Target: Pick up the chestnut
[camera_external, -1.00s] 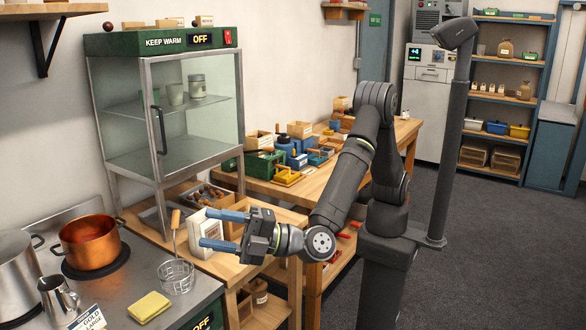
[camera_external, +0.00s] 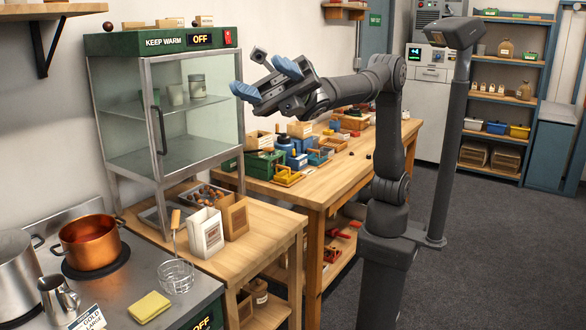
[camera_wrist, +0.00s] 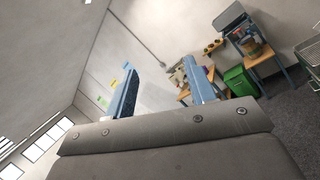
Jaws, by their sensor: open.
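My gripper (camera_external: 266,80) is raised high in front of the cabinet's right side, well above the tray, tilted upward to the left. Its two blue fingers are spread apart with nothing visible between them. In the wrist view, the gripper (camera_wrist: 163,86) shows both fingers apart against the wall and a far part of the room. No chestnut can be made out in the wrist view.
The glass warming cabinet (camera_external: 180,120) rises behind. The table's front right is clear.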

